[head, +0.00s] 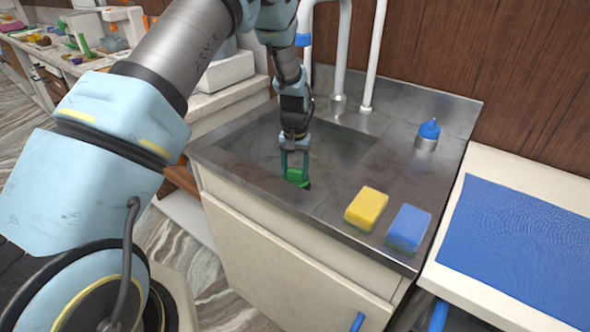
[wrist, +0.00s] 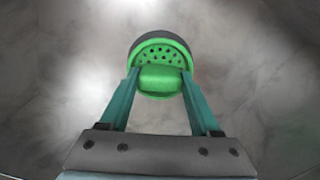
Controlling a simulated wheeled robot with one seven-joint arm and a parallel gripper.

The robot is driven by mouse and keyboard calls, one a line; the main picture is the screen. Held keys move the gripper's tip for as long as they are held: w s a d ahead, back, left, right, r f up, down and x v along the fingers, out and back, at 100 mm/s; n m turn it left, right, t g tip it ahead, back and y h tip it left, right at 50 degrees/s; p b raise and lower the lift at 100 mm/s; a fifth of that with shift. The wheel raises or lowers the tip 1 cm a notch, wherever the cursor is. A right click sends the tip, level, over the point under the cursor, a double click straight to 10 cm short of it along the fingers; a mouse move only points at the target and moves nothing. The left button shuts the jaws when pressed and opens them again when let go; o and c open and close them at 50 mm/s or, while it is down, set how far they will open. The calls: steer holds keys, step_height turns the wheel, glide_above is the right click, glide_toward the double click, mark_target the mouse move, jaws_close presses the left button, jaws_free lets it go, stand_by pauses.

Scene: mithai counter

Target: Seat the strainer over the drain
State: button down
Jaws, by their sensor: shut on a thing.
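The green strainer (head: 297,177) shows in the head view at the end of my gripper (head: 294,160), inside the sink basin (head: 250,158). In the wrist view the strainer (wrist: 160,55) has a round, perforated green face, a dark rim on its far side and a raised green block in front. My gripper (wrist: 160,84) is shut on that block, one teal finger on each side. The drain cannot be seen in either view. I cannot tell whether the strainer touches the basin floor.
A yellow sponge (head: 367,208) and a blue sponge (head: 408,228) lie on the steel drainboard right of the basin. A blue-topped bottle (head: 428,134) stands farther back. The white faucet (head: 340,60) rises behind the basin. A blue mat (head: 525,240) covers the right counter.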

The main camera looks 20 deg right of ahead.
steer(key=shift+f+b, duration=0.4)
steer(key=shift+f, duration=0.3)
steer(key=shift+c, duration=0.2)
jaws_free()
